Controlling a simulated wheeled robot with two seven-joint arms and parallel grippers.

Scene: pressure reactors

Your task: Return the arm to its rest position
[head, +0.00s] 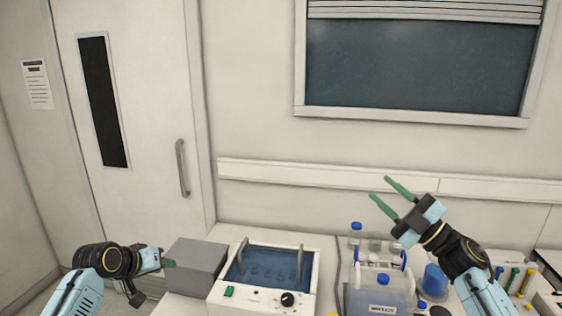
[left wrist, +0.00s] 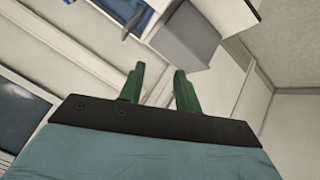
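My left gripper (head: 168,263) is at the lower left in the head view, beside the left face of a grey box (head: 198,262). In the left wrist view, its two green fingers (left wrist: 157,88) stand apart with nothing between them. My right gripper (head: 379,188) is raised above the right part of the bench in the head view. Its two green fingers are spread and empty, pointing up and left.
A white water bath (head: 263,302) with a blue basin stands right of the grey box. A clear container (head: 378,302) and blue-capped bottles (head: 356,232) stand below my right gripper. A door (head: 140,120) is at the left. The air above the bath is clear.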

